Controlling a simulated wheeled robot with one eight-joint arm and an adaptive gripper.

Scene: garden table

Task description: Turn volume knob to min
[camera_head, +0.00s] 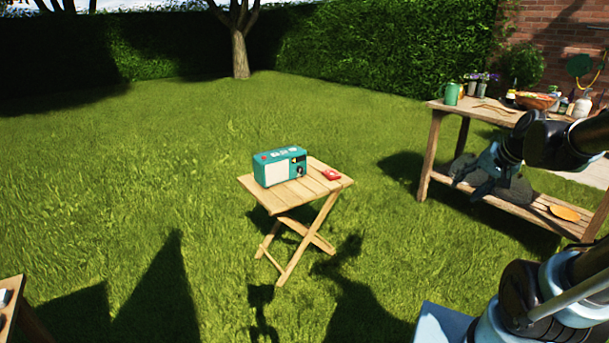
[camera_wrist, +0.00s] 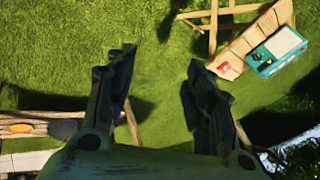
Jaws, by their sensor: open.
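A teal radio (camera_head: 279,166) with a pale front panel stands on a small folding wooden table (camera_head: 262,197) in the middle of the head view. Its dark round volume knob (camera_head: 299,170) is at the right end of the front; its setting is too small to read. The radio (camera_wrist: 281,50) also shows at the upper right of the wrist view, on the table (camera_wrist: 250,38). My gripper (camera_wrist: 158,62) is open and empty, its two fingers apart over grass, well away from the radio. In the head view my gripper (camera_head: 488,178) is at the right, near the workbench.
A small red object (camera_head: 332,174) lies on the folding table right of the radio. A wooden workbench (camera_head: 478,112) at the right holds a green mug (camera_head: 452,94), a bowl (camera_head: 535,101) and bottles. Open grass surrounds the folding table.

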